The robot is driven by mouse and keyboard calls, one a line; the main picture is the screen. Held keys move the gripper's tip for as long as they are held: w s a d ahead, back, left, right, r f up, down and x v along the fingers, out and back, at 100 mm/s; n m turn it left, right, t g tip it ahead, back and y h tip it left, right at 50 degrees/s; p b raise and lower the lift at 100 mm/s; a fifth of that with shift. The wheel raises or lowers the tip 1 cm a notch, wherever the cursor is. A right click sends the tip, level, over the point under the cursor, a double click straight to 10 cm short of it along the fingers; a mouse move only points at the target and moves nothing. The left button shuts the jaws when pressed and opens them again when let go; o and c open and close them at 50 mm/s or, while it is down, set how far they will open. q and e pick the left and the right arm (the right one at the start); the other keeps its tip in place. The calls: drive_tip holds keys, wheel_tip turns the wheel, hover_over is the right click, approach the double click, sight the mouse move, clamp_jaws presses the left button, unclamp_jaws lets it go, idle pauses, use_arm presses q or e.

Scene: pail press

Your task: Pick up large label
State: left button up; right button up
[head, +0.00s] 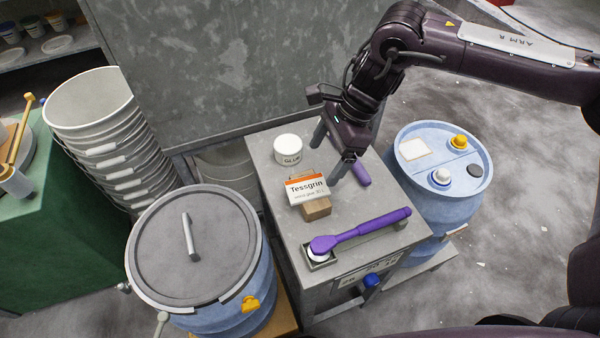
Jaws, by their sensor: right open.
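The large label (306,189) is a white card with an orange top band and the word "Tessgrin". It leans on a small brown block (317,209) on the grey stand (374,207). My right gripper (325,160) comes down from the upper right, just behind and above the label. My left gripper is not in view.
A glue tub (288,149) stands behind the label. A purple-handled tool (362,229) lies in front. A lidded pail (195,245) stands left, stacked pails (100,140) behind it, and a blue drum (440,195) right. A grey wall panel (220,60) rises behind.

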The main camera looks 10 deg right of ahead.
sight(307, 187)
drive_tip(key=x, duration=0.7)
drive_tip(key=shift+s+a+f, duration=0.15)
drive_tip(key=shift+f, duration=0.1)
drive_tip(key=shift+c, duration=0.4)
drive_tip(key=c, duration=1)
